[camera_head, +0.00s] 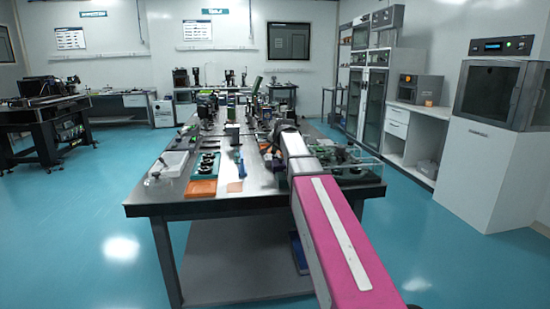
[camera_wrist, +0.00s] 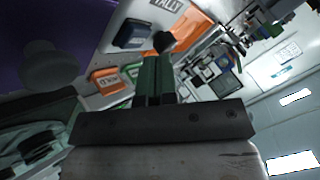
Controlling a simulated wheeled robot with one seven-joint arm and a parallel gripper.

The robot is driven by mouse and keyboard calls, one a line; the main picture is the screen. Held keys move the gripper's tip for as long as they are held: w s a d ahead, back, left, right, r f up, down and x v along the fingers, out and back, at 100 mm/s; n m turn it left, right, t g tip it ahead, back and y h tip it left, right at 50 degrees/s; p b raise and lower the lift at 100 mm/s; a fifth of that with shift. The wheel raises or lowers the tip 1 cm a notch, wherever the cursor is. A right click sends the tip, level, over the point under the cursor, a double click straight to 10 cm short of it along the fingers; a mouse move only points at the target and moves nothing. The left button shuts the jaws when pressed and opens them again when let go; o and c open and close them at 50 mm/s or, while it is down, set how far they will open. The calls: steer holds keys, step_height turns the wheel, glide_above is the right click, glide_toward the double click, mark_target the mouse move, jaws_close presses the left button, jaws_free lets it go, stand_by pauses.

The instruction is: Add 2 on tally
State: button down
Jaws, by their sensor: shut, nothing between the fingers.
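A white label reading "TALLY" (camera_wrist: 167,4) is at the top of the wrist view, partly cut off. A dark blue-black box (camera_wrist: 132,34) lies just left of and below it; I cannot tell if it is the tally. My gripper (camera_wrist: 158,58) shows as two green fingers pressed together, with nothing held. A black round knob-like thing (camera_wrist: 163,42) appears right at the fingertips; I cannot tell whether they touch it. An orange piece (camera_wrist: 193,28) lies beside it. In the head view my arm reaches over the table, and I cannot make out the gripper or tally.
The steel table (camera_head: 160,196) is crowded with optics at its back. A white tray (camera_head: 172,163) and an orange tray (camera_head: 201,188) stand at its left. A blue item (camera_head: 241,168) stands near the middle.

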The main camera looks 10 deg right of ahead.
mark_target(276, 156)
steer(key=shift+r, duration=0.1)
steer(key=shift+r, duration=2.45)
